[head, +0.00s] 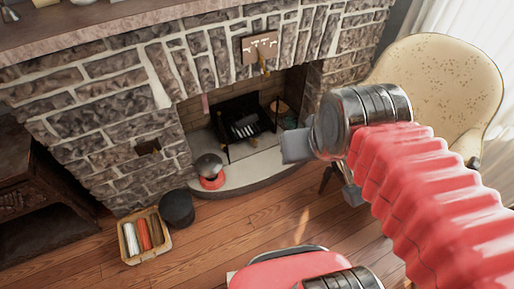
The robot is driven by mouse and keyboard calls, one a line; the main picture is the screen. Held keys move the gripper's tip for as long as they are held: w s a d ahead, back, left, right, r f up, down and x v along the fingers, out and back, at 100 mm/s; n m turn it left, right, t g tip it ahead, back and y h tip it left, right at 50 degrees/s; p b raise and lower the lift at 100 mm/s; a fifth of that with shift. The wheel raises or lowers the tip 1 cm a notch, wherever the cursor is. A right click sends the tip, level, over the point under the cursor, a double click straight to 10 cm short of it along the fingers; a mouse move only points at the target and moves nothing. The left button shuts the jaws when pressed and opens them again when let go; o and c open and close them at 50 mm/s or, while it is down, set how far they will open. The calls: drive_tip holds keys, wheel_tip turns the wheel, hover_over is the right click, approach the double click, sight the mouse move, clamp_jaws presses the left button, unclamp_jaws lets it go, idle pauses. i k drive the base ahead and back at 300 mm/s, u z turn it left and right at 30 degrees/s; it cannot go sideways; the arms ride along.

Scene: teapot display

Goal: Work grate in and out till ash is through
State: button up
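The dark metal grate (243,129) stands inside the fireplace opening, with pale bars or pieces showing at its front. Whether ash lies in or under it is too small to tell. My gripper (323,170) is in front and to the right of the fireplace in the picture, apart from the grate. Its two grey fingers show apart, one to the left and one lower down, with nothing seen between them. My red ribbed arm comes in from the right.
A dark round pot with a red base (211,171) sits on the pale hearth (262,165). A black bucket (177,208) and a basket of rolls (128,243) stand on the wooden floor at left. A cream chair (440,85) is at right.

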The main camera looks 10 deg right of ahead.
sight(255, 133)
drive_tip(key=u, duration=0.15)
drive_tip(key=i, duration=1.45)
drive_tip(key=u, duration=0.05)
